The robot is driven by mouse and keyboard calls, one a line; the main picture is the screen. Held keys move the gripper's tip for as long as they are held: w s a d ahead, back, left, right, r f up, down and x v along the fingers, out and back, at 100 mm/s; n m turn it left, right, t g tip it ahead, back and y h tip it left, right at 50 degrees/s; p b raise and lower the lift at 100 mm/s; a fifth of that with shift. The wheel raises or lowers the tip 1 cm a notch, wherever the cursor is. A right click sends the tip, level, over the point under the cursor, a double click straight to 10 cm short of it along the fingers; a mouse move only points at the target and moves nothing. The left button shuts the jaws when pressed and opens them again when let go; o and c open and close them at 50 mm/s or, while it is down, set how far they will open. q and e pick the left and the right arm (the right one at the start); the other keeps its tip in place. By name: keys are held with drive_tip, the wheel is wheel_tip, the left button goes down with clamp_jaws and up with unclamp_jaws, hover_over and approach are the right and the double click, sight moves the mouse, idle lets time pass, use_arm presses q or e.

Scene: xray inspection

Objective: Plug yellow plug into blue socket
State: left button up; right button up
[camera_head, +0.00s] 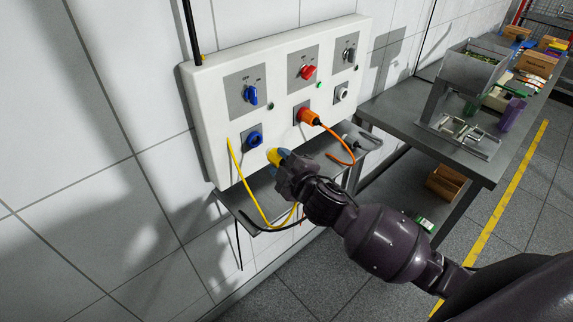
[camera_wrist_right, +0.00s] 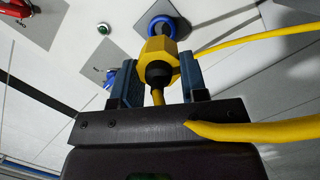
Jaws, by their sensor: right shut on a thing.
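The yellow plug (camera_head: 273,155) is held in my right gripper (camera_head: 283,160), just in front of the white panel. It also shows in the right wrist view (camera_wrist_right: 160,52), between the two blue fingers of the gripper (camera_wrist_right: 152,75). The blue socket (camera_head: 255,139) is on the panel, up and left of the plug in the head view. In the right wrist view the blue socket (camera_wrist_right: 166,22) shows just beyond the plug, which partly covers it; I cannot tell the exact gap. A yellow cable (camera_head: 241,180) runs from the panel's lower left. My left gripper is not in view.
The white panel (camera_head: 215,110) carries blue (camera_head: 251,96) and red (camera_head: 307,72) switches, an orange plug (camera_head: 309,117) in its socket and a white socket (camera_head: 341,94). A narrow grey shelf (camera_head: 228,200) lies below. A grey table (camera_head: 390,110) with boxes stands right.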

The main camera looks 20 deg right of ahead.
sight(270, 154)
drive_tip(key=shift+a+r+x, duration=0.1)
drive_tip(key=shift+a+x, duration=0.05)
drive_tip(key=shift+x, duration=0.9)
drive_tip(key=shift+a+r+x, duration=0.1)
drive_tip(key=shift+a+x, duration=0.1)
drive_tip(key=shift+x, duration=0.85)
drive_tip(key=shift+p, duration=0.35)
drive_tip(key=shift+w+a, duration=0.1)
drive_tip(key=shift+w, duration=0.05)
idle(0.3)
idle(0.5)
drive_tip(key=shift+w+a+p, duration=0.1)
drive_tip(key=shift+w+p, duration=0.15)
drive_tip(key=shift+p, duration=0.1)
idle(0.5)
idle(0.6)
drive_tip(key=shift+w, duration=0.25)
idle(0.5)
drive_tip(key=shift+p, duration=0.45)
